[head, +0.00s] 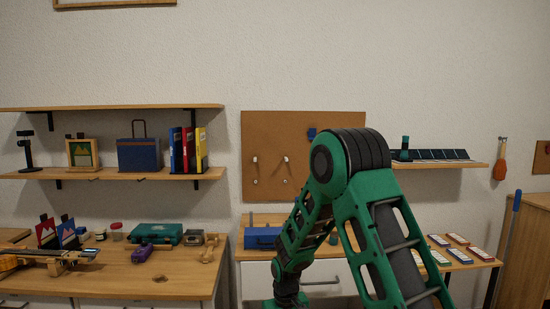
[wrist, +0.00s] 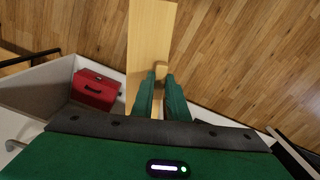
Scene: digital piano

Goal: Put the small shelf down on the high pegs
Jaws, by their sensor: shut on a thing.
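The brown pegboard (head: 335,185) hangs on the wall behind my arm. In the wrist view my gripper (wrist: 162,90) is shut on a light wooden piece, which looks like the small shelf (wrist: 152,30). Its long flat board reaches to the top of that view, and a small block of it sits between the fingertips. In the head view the gripper and the small shelf are not visible; my arm bends down out of frame there.
A blue box (head: 262,238) stands on the bench below the pegboard. A wall shelf (head: 445,163) is at right, and shelves with binders (head: 188,150) are at left. The wrist view shows a red case (wrist: 95,90) in a pale container and wooden floor (wrist: 235,60).

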